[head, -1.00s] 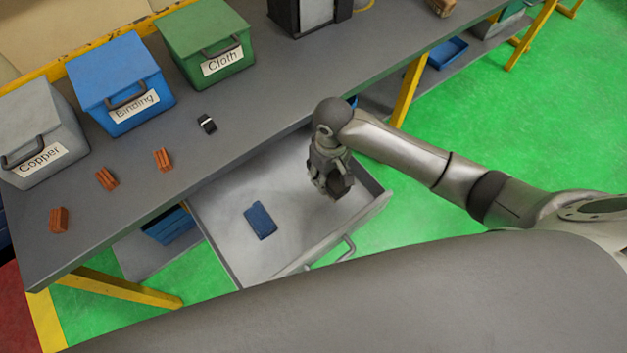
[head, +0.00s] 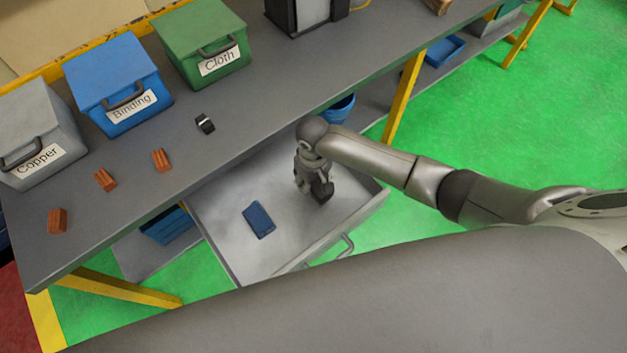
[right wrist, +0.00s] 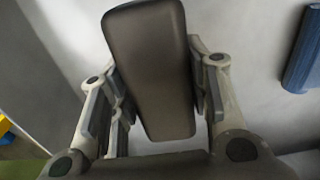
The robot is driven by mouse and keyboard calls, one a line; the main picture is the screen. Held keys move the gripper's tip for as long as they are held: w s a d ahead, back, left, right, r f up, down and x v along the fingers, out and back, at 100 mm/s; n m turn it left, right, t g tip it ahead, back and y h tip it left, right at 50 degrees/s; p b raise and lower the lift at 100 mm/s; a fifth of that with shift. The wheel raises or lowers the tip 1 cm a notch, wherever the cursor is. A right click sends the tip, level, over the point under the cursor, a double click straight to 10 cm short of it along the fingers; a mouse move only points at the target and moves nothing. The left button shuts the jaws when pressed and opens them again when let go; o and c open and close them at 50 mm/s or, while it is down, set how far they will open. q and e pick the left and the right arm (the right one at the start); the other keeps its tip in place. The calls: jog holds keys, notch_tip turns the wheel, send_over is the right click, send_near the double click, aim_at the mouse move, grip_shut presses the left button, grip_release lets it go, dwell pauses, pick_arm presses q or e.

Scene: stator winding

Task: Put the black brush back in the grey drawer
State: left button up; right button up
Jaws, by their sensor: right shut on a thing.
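The black brush (head: 321,192) is in my right gripper (head: 314,178), inside the outline of the open grey drawer (head: 290,262). In the right wrist view the brush's dark, flat, rounded block (right wrist: 152,70) lies between the two fingers of the right gripper (right wrist: 158,100), which are shut on it. The brush is low over the drawer floor, in the drawer's right part; I cannot tell whether it touches the floor. My left gripper is not in view.
A blue block (head: 259,220) lies in the drawer, left of the brush; it also shows in the right wrist view (right wrist: 304,55). The workbench (head: 120,215) overhangs the drawer's back. It carries lidded boxes, orange-brown pieces and a small black item (head: 205,124). Drawer floor between block and brush is clear.

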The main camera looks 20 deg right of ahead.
jog(key=shift+f, duration=0.15)
jog(key=o, duration=1.1)
jog(key=shift+c, duration=0.2)
notch_tip(320, 180, up, 12)
jog(key=shift+r, duration=0.2)
